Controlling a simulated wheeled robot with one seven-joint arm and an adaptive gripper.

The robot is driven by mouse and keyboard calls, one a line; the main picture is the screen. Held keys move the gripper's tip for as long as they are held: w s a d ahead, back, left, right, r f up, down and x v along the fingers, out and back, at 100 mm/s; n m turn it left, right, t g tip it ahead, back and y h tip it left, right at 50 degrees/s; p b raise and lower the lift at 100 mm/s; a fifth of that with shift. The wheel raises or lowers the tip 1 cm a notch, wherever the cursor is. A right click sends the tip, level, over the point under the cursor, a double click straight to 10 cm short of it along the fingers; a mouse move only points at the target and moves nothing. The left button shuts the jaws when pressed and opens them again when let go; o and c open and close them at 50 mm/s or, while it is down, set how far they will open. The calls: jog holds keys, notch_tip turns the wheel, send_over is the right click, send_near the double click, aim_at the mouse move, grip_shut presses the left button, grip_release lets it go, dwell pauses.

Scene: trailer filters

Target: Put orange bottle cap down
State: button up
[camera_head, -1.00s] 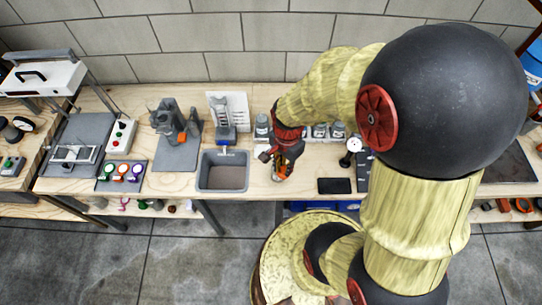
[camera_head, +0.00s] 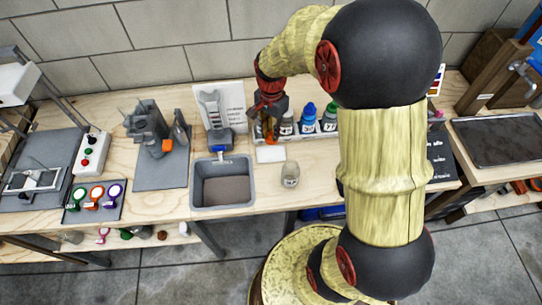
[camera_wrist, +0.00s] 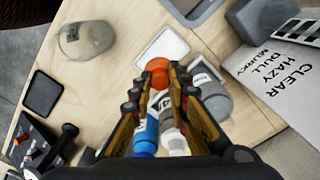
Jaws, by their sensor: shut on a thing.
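The orange bottle cap (camera_wrist: 157,68) shows between my fingertips in the wrist view. My gripper (camera_wrist: 158,84) is shut on it. In the head view my gripper (camera_head: 269,138) points down at the left end of the bottle row, just behind a small white pad (camera_head: 271,154). The pad also shows just beyond the cap in the wrist view (camera_wrist: 163,45). Whether the cap touches any surface is unclear. Bottles stand close by: a blue-capped one (camera_head: 308,116), a white-labelled one (camera_head: 286,126) and a grey one in the wrist view (camera_wrist: 212,102).
An open clear glass jar (camera_head: 290,176) stands in front of the pad. A grey sink-like bin (camera_head: 222,186) is to the left. A sign card (camera_head: 233,110) stands behind. The wooden bench (camera_head: 262,185) is bare between bin and jar.

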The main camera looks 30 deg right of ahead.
aim_at(271, 154)
jog(key=shift+w+f, duration=0.15)
jog(key=shift+f, duration=0.15)
notch_tip(271, 154, down, 10)
jog(key=b, duration=0.3)
jog(key=shift+r, duration=0.25)
jog(key=shift+f, duration=0.1)
jog(key=o, duration=0.7)
jog(key=shift+o, duration=0.2)
